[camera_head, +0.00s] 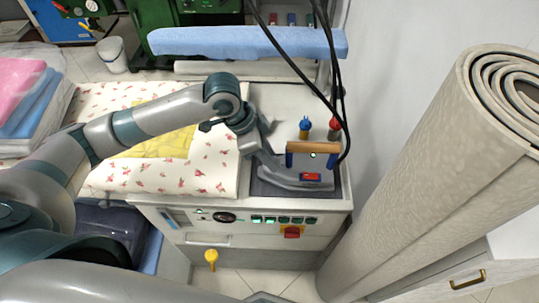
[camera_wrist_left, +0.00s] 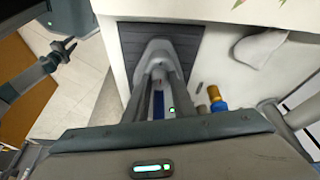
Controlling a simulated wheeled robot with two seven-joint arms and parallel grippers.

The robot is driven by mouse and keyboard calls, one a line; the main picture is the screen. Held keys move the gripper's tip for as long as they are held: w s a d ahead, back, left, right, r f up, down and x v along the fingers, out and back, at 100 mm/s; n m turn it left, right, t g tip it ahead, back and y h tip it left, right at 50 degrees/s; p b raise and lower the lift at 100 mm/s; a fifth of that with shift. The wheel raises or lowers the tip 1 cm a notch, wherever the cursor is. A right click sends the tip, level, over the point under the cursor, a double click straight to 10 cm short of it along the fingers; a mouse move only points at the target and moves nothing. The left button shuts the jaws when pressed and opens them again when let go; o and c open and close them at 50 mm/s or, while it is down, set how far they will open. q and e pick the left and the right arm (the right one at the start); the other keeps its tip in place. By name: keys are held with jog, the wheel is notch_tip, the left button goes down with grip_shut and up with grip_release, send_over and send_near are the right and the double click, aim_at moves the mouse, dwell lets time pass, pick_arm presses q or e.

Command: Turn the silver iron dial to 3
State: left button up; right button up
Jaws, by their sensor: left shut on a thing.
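The silver iron (camera_head: 285,178) rests on a dark grey pad (camera_head: 264,187) at the right end of the ironing station. It has a wooden handle on blue posts and a red switch. My left gripper (camera_head: 268,160) reaches down to the iron's body, left of the handle.
Blue-topped (camera_head: 305,127) and red-topped (camera_head: 335,128) fittings stand behind the handle, near hanging black cables (camera_head: 300,72). A rolled carpet (camera_head: 430,165) stands to the right. Floral cloth (camera_head: 205,168) covers the board at left. The front panel has a black knob (camera_head: 224,217) and green buttons.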

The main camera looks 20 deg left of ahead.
pick_arm(q)
jog(key=shift+w+r+m+g+p, duration=0.2)
jog(key=shift+m+g+p, duration=0.3)
jog(key=shift+m+p, duration=0.65)
jog(key=m, duration=0.1)
jog(key=m+g+p, duration=0.1)
jog(key=m, duration=0.1)
jog(key=shift+w+m, duration=0.2)
jog(key=shift+m, duration=0.05)
jog(key=m, duration=0.1)
jog(key=m+g, duration=0.1)
jog(key=m, duration=0.1)
jog(key=shift+w+d+f+m+g, duration=0.1)
jog(key=shift+w+f+m+g, duration=0.05)
jog(key=shift+m+g, duration=0.15)
jog(key=shift+w+d+m+g+y, duration=0.1)
jog(key=shift+m+g+y, duration=0.25)
jog(key=shift+m, duration=0.65)
jog(key=shift+w+m+g+y, duration=0.1)
jog(key=shift+m+g+y, duration=0.2)
jog(key=shift+m, duration=0.7)
jog(key=o, duration=1.1)
jog(key=shift+s, duration=0.1)
jog(key=shift+c, duration=0.2)
